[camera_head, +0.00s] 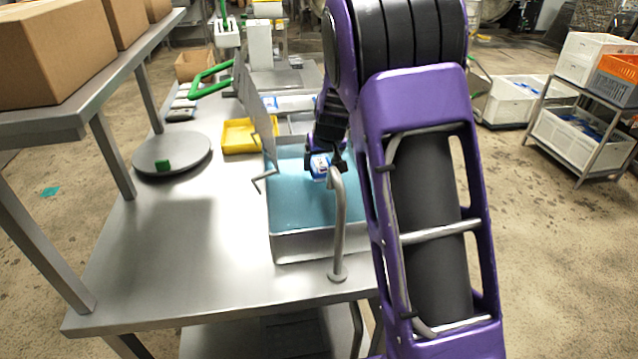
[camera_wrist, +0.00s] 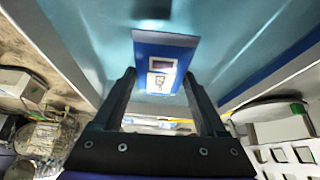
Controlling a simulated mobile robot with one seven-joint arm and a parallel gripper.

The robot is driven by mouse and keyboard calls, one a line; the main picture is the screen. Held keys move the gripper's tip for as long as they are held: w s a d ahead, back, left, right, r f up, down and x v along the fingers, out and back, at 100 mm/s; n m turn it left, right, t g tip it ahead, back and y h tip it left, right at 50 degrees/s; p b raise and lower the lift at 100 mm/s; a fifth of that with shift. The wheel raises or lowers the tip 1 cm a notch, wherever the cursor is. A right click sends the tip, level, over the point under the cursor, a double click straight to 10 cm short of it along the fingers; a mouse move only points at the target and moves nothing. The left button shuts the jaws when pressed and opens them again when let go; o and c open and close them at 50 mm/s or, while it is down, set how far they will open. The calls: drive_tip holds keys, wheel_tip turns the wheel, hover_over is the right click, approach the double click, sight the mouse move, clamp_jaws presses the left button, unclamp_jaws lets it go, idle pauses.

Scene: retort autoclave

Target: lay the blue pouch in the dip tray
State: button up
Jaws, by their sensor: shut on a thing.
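The blue pouch (camera_head: 319,165) has a white label and is held in my gripper (camera_head: 326,160), over the dip tray (camera_head: 298,247). The tray is a metal basin filled with blue-green liquid on the steel table. In the wrist view the pouch (camera_wrist: 165,62) sits at the tips of my gripper's two dark fingers (camera_wrist: 160,82), with the blue liquid behind it. My arm hides the tray's right part in the head view. I cannot tell whether the pouch touches the liquid.
A bent metal pipe (camera_head: 339,230) rises at the tray's front edge. A thin upright metal plate (camera_head: 252,105) stands at its left. A yellow tray (camera_head: 240,135) and a round grey disc (camera_head: 172,153) lie to the left. The table's front left (camera_head: 170,260) is clear.

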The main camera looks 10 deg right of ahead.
sight(321, 191)
drive_tip(key=shift+f+b, duration=0.3)
drive_tip(key=shift+f, duration=2.55)
drive_tip(key=shift+f, duration=0.2)
drive_tip(key=o, duration=1.5)
drive_tip(key=shift+r, duration=0.1)
drive_tip(key=shift+r, duration=0.25)
drive_tip(key=p+v, duration=0.1)
drive_tip(key=v, duration=1)
drive_tip(key=shift+s+r, duration=0.25)
drive_tip(key=shift+r, duration=0.05)
